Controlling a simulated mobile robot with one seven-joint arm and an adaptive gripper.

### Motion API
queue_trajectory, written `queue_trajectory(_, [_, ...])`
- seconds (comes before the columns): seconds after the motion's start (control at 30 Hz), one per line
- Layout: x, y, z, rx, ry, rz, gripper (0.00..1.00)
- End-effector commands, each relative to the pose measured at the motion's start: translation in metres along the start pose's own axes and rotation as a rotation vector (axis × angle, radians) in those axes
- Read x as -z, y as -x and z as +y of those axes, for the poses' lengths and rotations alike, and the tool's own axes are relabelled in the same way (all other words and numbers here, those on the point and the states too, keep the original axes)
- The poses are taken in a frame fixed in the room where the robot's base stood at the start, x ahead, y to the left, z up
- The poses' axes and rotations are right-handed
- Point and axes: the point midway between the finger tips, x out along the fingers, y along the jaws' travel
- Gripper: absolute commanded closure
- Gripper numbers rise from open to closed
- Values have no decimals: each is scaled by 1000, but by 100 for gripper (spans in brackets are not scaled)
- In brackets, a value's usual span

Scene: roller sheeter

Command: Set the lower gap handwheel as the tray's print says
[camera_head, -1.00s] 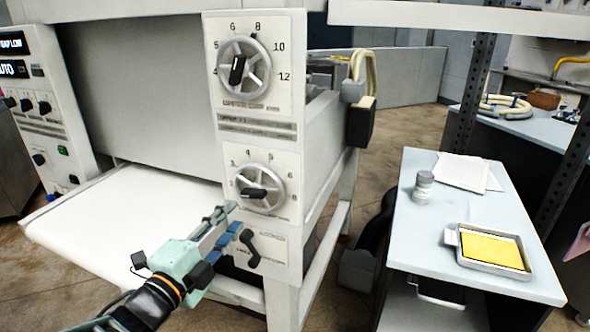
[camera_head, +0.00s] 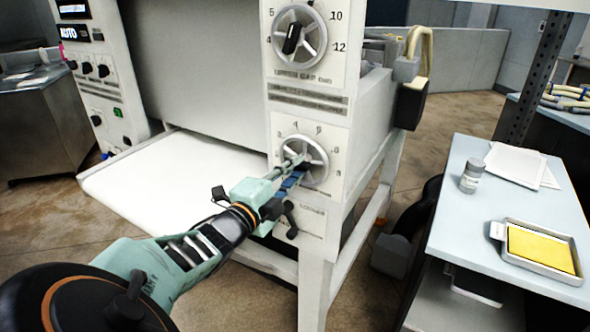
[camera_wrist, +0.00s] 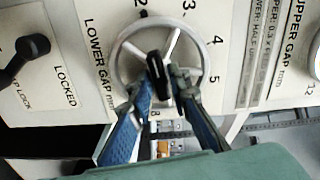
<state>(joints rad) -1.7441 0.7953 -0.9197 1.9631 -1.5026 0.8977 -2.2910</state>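The lower gap handwheel (camera_head: 316,157) is a grey spoked wheel on a white numbered dial plate low on the machine's front post. In the wrist view the wheel (camera_wrist: 121,62) has a black bar grip (camera_wrist: 157,72) at its hub, beside the print "LOWER GAP mm". My gripper (camera_head: 297,163) is at the wheel's face. In the wrist view its fingers (camera_wrist: 160,88) lie either side of the bar; whether they press on it is unclear. The tray (camera_head: 541,271) with a yellow fill (camera_head: 541,248) stands on the side table; its small white label (camera_head: 497,231) is unreadable here.
The upper gap handwheel (camera_head: 299,38) sits above. A black lock lever (camera_wrist: 20,55) beside a "LOCKED" print is close to my gripper. A grey jar (camera_head: 472,177) and white papers (camera_head: 517,165) lie on the side table (camera_head: 447,215). A control panel (camera_head: 92,85) stands left.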

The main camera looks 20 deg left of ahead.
Motion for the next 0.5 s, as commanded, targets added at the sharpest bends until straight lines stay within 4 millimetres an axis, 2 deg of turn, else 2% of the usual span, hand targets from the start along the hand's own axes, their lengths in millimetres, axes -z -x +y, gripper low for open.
queue_trajectory(0.03, [0,0,0,0,0,0,91])
queue_trajectory(0.13, [0,0,0,0,0,0,100])
queue_trajectory(0.5, [1,0,-1,-1,-29,0,100])
